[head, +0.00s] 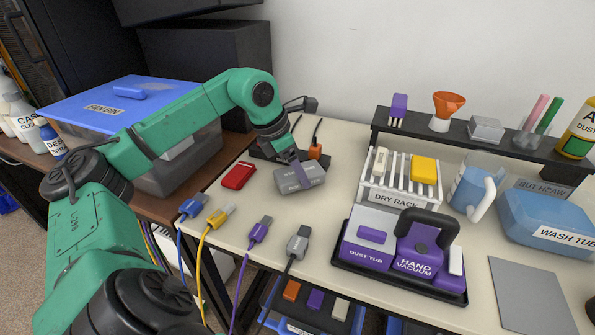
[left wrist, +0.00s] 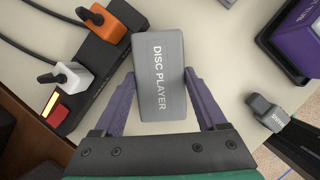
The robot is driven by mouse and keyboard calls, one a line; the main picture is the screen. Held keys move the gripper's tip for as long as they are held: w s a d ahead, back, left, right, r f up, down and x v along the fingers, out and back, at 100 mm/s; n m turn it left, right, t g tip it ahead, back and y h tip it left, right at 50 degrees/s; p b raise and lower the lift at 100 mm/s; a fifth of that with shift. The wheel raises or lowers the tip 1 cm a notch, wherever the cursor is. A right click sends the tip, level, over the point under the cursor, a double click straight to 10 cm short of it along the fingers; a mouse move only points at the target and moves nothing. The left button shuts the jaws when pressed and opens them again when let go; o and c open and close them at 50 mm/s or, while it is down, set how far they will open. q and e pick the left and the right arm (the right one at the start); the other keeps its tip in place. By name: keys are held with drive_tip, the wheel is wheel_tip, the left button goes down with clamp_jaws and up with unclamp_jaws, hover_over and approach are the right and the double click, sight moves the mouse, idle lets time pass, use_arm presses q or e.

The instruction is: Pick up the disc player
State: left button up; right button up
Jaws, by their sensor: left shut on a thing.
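The disc player (head: 310,174) is a small grey box at the back left of the cream table. In the left wrist view the disc player (left wrist: 160,70) shows its printed name on its upper face. My left gripper (head: 298,175) reaches over it from the left arm. In the left wrist view the purple fingers of my left gripper (left wrist: 158,90) are shut on its two long sides. I cannot tell whether it is resting on the table or slightly raised. My right gripper is in neither view.
A black power strip (left wrist: 98,65) with orange and white plugs lies close beside the disc player. A red box (head: 238,176) lies to its left. The dry rack (head: 395,195) and purple hand vacuum (head: 420,250) stand to the right. Several cable plugs line the front edge.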

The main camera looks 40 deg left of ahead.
use_arm(q)
wheel_tip(320, 180, up, 6)
drive_tip(key=p, duration=0.3)
wheel_tip(320, 180, up, 13)
drive_tip(key=p, duration=0.7)
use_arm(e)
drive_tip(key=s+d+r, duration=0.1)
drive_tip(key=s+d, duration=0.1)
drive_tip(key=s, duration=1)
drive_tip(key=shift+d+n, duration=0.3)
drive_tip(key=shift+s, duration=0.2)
